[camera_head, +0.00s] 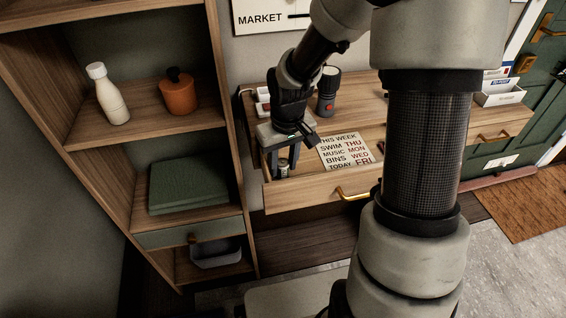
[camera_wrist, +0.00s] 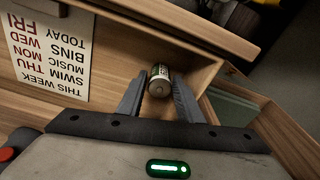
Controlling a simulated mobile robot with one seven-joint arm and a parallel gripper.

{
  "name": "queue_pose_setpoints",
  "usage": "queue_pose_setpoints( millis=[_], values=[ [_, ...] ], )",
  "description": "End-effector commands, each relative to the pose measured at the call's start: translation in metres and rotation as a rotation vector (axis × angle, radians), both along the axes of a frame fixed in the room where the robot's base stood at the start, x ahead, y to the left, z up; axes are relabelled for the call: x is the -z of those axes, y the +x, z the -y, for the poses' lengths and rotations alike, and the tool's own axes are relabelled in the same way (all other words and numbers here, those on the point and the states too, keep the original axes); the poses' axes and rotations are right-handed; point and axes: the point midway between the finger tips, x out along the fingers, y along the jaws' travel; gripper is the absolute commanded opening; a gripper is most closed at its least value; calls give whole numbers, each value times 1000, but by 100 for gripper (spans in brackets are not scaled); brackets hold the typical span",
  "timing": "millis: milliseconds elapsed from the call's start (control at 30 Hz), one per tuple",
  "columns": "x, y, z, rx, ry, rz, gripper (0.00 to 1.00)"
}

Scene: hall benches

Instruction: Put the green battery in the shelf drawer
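The green battery (camera_wrist: 159,80) is a small cylinder with a pale metal end, near the corner of the pulled-out desk drawer (camera_head: 320,192). It also shows in the head view (camera_head: 283,168), partly hidden by my gripper. My gripper (camera_head: 281,172) points down there, its fingers open on either side of the battery. In the wrist view, my gripper (camera_wrist: 159,88) shows narrow gaps between battery and fingers. The shelf drawer (camera_head: 165,238) has a green front and a dark knob, low in the wooden shelf unit, and looks closed.
A printed card (camera_head: 346,151) lies right of my gripper. A dark flashlight (camera_head: 328,92) stands on the desk behind. The shelf unit (camera_head: 228,125) at left holds a white bottle (camera_head: 108,95), an orange pot (camera_head: 178,92) and folded green cloth (camera_head: 188,185). A grey bin (camera_head: 216,252) sits below the shelf drawer.

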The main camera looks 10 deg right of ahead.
Motion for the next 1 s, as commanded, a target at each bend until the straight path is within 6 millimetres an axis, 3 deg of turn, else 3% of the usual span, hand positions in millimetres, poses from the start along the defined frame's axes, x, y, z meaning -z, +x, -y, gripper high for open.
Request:
queue_pose_setpoints(
  millis=[233, 700, 1000],
  values=[
    [-11, 0, 0, 0, -1, 2, 32],
    [-103, -10, 3, 1, 0, 4, 32],
    [-123, -14, 3, 1, 0, 0, 32]
  ],
)
